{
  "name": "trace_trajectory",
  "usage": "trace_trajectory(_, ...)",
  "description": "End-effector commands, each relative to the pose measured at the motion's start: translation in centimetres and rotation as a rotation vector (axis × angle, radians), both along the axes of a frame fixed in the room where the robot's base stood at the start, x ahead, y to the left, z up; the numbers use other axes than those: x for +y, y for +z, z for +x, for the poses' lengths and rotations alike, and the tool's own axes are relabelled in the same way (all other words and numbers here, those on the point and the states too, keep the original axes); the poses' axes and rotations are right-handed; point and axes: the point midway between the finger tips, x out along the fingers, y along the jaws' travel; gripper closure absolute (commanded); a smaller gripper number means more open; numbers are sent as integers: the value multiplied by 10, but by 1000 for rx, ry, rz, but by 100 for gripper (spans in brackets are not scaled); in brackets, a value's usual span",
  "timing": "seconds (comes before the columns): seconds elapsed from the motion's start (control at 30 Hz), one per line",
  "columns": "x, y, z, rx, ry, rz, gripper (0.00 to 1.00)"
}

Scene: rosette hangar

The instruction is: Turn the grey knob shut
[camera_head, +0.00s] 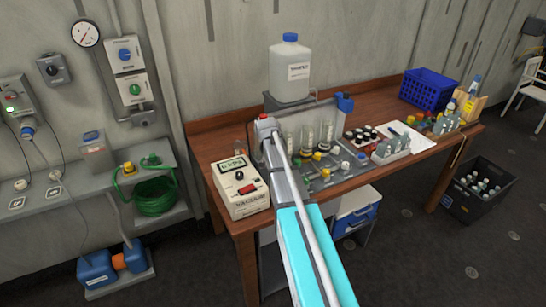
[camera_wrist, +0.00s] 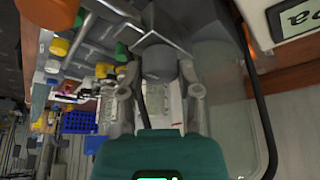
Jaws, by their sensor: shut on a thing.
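In the wrist view the grey knob (camera_wrist: 158,62) is a short, dark grey cylinder at the upper middle. My gripper (camera_wrist: 160,84) has one finger on each side of it and is shut on it. The knob sits against a grey block behind it, and the fingers hide part of its sides. In the head view my arm reaches over the bench to the panel with vials (camera_head: 330,160); the arm hides the grey knob and the gripper there. I cannot tell the knob's turn angle.
A vacuum gauge box (camera_head: 240,186) stands on the wooden bench left of my arm. A white jug (camera_head: 290,70) stands behind it. Yellow, green and blue knobs crowd the left of the wrist view. A blue crate (camera_head: 428,90) is at the bench's far right.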

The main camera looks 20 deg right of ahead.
Motion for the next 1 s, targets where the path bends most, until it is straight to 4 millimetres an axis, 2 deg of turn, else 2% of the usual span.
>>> trace_trajectory(0.57, 1, -1, -1, 4, -53, 3, 100)
trace_trajectory(0.6, 1, -1, -1, 4, -53, 4, 54)
trace_trajectory(0.7, 1, -1, -1, 3, -53, 3, 35)
trace_trajectory(0.8, 1, 0, -1, 2, -52, 2, 21)
trace_trajectory(1.0, 0, 0, 0, 2, -52, 1, 21)
